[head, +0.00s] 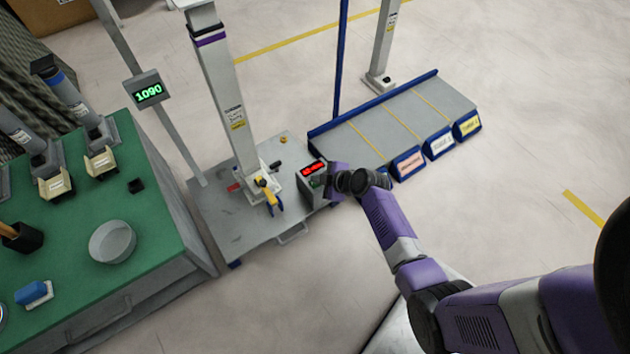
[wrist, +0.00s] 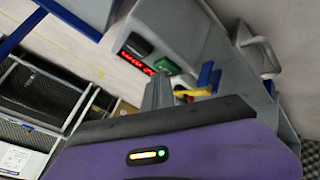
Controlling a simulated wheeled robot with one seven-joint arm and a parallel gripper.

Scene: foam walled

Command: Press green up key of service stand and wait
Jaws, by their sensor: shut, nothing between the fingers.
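The service stand (head: 240,225) is a grey wheeled platform with a white column, left of centre in the head view. Its control box (head: 313,182) stands at the right edge of the platform and carries a lit red display (head: 314,168). In the wrist view, the green key (wrist: 167,66) sits beside a dark key (wrist: 138,46) and the red display (wrist: 136,62). My gripper (head: 330,181) is shut and empty at the box face. Its fingertips (wrist: 158,80) appear just below the green key in the wrist view. I cannot tell whether they touch it.
A yellow-handled tool (head: 267,187) is at the column's foot. A low grey rack (head: 385,130) with blue edges and labelled bins stands to the right. A green-topped bench (head: 75,225) is at left, beside a post display (head: 148,92) reading 1090. Floor in front is clear.

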